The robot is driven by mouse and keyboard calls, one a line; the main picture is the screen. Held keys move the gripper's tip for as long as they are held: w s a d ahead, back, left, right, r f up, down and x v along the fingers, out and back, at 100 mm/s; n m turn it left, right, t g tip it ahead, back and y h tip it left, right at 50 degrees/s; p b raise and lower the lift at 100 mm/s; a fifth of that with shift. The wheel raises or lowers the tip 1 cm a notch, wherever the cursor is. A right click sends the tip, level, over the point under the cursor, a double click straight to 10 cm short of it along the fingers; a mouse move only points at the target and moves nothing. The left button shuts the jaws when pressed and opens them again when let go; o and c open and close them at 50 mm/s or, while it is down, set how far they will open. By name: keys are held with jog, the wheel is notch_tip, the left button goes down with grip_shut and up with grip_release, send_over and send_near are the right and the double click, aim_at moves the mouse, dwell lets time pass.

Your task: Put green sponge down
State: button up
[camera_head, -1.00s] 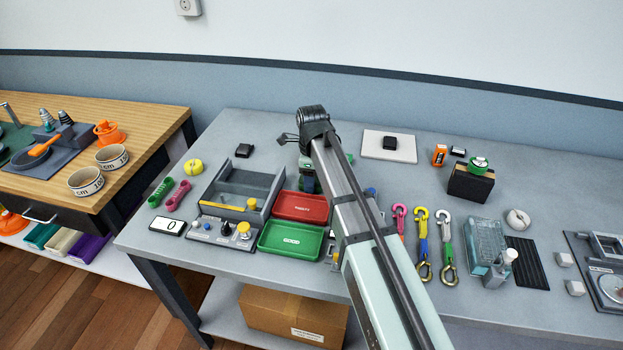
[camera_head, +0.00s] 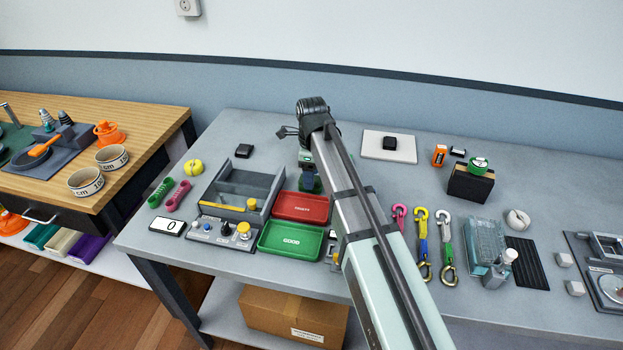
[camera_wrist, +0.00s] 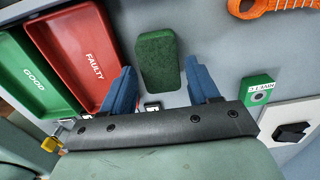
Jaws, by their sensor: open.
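The green sponge (camera_wrist: 157,60) lies on the grey bench top in the wrist view. My gripper (camera_wrist: 161,72) has its two blue fingers wide apart, one on each side of the sponge, with visible gaps between them and it. The gripper is open and holds nothing. In the head view my arm hides the sponge and most of the gripper.
The red FAULTY tray (camera_wrist: 72,50) and green GOOD tray (camera_wrist: 25,78) lie left of the gripper. A small green labelled block (camera_wrist: 258,91), a white plate (camera_wrist: 299,112) with a black piece, and an orange tool (camera_wrist: 275,5) lie to the right.

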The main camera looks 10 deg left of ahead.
notch_tip(320, 180, up, 10)
dwell(0.5)
